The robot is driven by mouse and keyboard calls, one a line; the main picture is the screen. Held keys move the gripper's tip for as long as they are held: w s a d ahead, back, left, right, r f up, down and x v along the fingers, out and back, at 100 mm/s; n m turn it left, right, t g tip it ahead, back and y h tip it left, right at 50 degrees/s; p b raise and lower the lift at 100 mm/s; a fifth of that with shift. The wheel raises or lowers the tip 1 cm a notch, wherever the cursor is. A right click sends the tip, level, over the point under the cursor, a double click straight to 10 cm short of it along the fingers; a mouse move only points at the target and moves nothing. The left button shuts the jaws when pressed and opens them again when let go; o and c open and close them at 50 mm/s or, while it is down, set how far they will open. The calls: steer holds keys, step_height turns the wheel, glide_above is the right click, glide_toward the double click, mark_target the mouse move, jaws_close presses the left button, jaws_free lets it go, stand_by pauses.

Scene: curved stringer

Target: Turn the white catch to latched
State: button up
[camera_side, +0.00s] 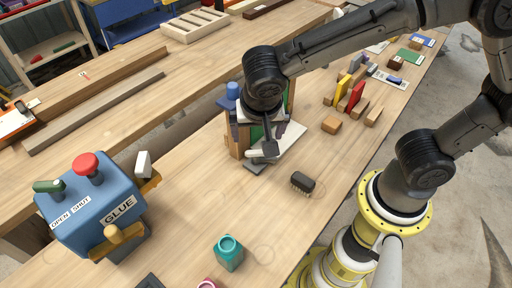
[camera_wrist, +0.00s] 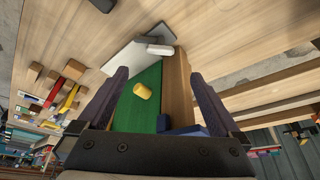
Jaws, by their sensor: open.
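A small white bar, which looks like the white catch, (camera_wrist: 160,49) sits at the far end of a wooden box (camera_wrist: 178,88) with a green panel (camera_wrist: 136,108) in the wrist view. A yellow knob (camera_wrist: 142,90) stands on the panel. In the side view the white bar (camera_side: 262,153) shows just below my gripper (camera_side: 256,135). My gripper is open, and in the wrist view its two fingers (camera_wrist: 156,74) stand on either side of the panel, with nothing held between them. Whether they touch the box cannot be told. The gripper hides much of the box in the side view.
A blue glue box (camera_side: 95,212) with a red button (camera_side: 86,164) and a white block (camera_side: 143,164) stands at the left. A dark brush-like block (camera_side: 302,182) and a teal jar (camera_side: 229,252) lie nearer. Coloured blocks (camera_side: 355,95) stand behind right. Bare tabletop lies between.

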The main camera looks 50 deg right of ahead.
mark_target(256, 151)
steer(key=x, duration=1)
steer(key=shift+w+d+f, duration=0.1)
steer(key=shift+f, duration=0.15)
steer(key=shift+c, duration=0.3)
steer(key=c, duration=1.3)
steer(key=shift+n, duration=0.4)
steer(key=n+y, duration=0.1)
steer(key=n, duration=0.1)
steer(key=n+t+y, duration=0.1)
steer(key=n, duration=0.2)
steer(key=shift+d+n, duration=0.2)
steer(key=shift+n, duration=0.1)
steer(key=shift+d+n+y, duration=0.1)
steer(key=shift+n+y, duration=0.9)
steer(key=shift+n, duration=1.9)
steer(key=o, duration=1.4)
steer(key=shift+c, duration=0.2)
